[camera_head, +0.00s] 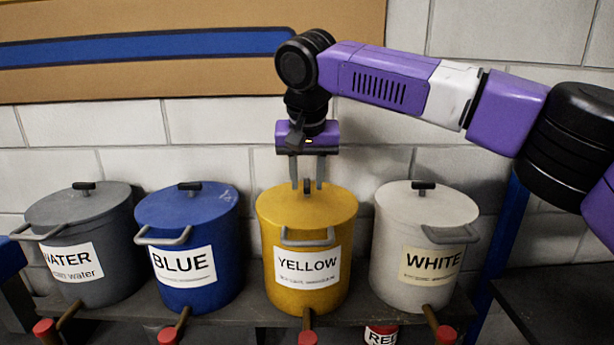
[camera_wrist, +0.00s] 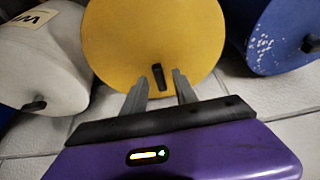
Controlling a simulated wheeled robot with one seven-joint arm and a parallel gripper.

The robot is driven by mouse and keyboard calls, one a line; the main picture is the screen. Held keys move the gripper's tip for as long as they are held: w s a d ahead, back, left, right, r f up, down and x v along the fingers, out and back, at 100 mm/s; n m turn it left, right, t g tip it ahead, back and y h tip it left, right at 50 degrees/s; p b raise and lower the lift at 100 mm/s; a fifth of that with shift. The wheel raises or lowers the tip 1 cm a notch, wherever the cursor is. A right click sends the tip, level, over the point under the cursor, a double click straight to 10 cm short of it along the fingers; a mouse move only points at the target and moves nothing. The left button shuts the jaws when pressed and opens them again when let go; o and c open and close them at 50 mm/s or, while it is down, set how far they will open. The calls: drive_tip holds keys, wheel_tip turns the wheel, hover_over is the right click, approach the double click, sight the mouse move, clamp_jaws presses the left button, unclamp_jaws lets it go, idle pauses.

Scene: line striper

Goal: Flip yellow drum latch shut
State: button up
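The yellow drum (camera_head: 307,265) stands upright on a shelf, labelled YELLOW, with its lid (camera_head: 283,208) on. A small dark latch piece (camera_head: 307,187) sits on the lid and looks narrow and upright from the head camera. My gripper (camera_head: 307,180) points down over the lid with its two grey fingers apart, one on each side of the latch piece. In the wrist view, the dark piece (camera_wrist: 158,78) lies between the open fingers (camera_wrist: 160,86), with a gap visible on both sides. Whether the fingertips touch the lid cannot be told.
The blue drum (camera_head: 190,250) stands left and the white drum (camera_head: 425,245) right, each with a dark lid piece. A grey water drum (camera_head: 85,245) is at far left. Red-ended taps stick out in front. A white block wall (camera_head: 215,125) is close behind.

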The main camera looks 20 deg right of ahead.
clamp_jaws()
drive_tip(key=shift+n, duration=0.5)
drive_tip(key=n, duration=0.1)
drive_tip(key=n+y, duration=0.1)
drive_tip(key=n, duration=0.1)
drive_tip(key=shift+d+y, duration=0.2)
drive_tip(key=shift+y, duration=0.1)
drive_tip(key=n, duration=0.1)
drive_tip(key=n+y, duration=0.1)
drive_tip(key=n, duration=0.1)
drive_tip(key=n+y, duration=0.1)
drive_tip(key=n, duration=0.1)
drive_tip(key=shift+d, duration=0.3)
drive_tip(key=n, duration=0.2)
drive_tip(key=n+g+y, duration=0.1)
drive_tip(key=n, duration=0.1)
drive_tip(key=shift+w+d+r+n, duration=0.1)
drive_tip(key=shift+w+d+n, duration=0.1)
drive_tip(key=shift+n, duration=0.2)
drive_tip(key=shift+w+n+g+y, duration=0.1)
drive_tip(key=shift+n+g+y, duration=0.3)
drive_tip(key=shift+n, duration=0.6)
drive_tip(key=shift+w+n+g+y, duration=0.15)
drive_tip(key=shift+n+g, duration=0.35)
drive_tip(key=shift+n, duration=0.5)
drive_tip(key=shift+s, duration=0.1)
